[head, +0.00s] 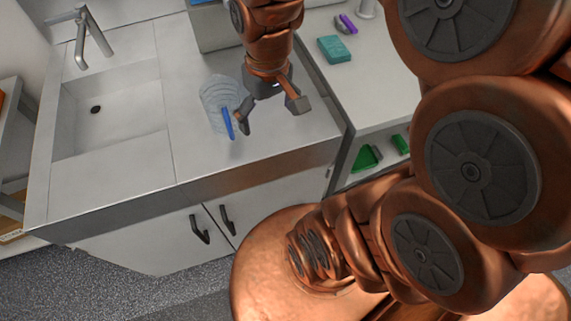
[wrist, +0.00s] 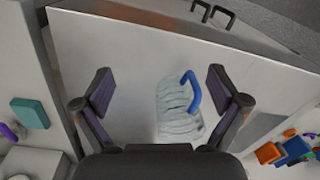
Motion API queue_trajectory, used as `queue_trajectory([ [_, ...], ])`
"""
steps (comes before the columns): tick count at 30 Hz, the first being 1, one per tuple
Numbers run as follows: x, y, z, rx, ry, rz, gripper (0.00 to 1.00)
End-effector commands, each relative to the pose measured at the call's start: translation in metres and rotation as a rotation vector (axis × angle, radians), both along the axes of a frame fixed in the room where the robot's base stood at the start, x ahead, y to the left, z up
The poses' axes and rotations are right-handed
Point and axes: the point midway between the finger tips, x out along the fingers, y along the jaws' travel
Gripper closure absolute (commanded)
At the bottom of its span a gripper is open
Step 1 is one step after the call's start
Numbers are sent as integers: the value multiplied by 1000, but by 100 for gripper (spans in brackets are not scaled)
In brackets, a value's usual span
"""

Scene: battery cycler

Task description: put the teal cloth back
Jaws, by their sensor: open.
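The teal cloth (head: 334,49) is a small folded block lying on the white counter at the upper right in the head view. It also shows at the left edge of the wrist view (wrist: 30,112). My gripper (head: 272,115) is open and above the sink counter, to the lower left of the cloth and apart from it. In the wrist view the gripper's fingers (wrist: 160,90) are spread with nothing gripped. A clear ribbed jug (head: 213,95) with a blue handle stands beside the gripper; in the wrist view the jug (wrist: 178,118) appears between the fingers.
A sink basin (head: 115,105) with a faucet (head: 88,35) is at the left. A purple-and-grey item (head: 346,24) lies behind the cloth. Green items (head: 366,158) sit on a shelf below. Orange and blue blocks (wrist: 268,153) show in the wrist view.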

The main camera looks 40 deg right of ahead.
Motion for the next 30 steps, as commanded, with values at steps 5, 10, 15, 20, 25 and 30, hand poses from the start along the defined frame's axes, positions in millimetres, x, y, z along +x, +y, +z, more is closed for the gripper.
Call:
queue_trajectory([
  [5,-61,29,-8,-27,82,26,3],
  [10,-97,38,-14,-47,133,27,3],
  [15,-108,40,-16,-53,145,23,3],
  [20,-108,40,-16,-53,146,24,3],
  [25,-108,40,-16,-53,146,24,3],
  [30,-108,40,-16,-53,146,24,3],
])
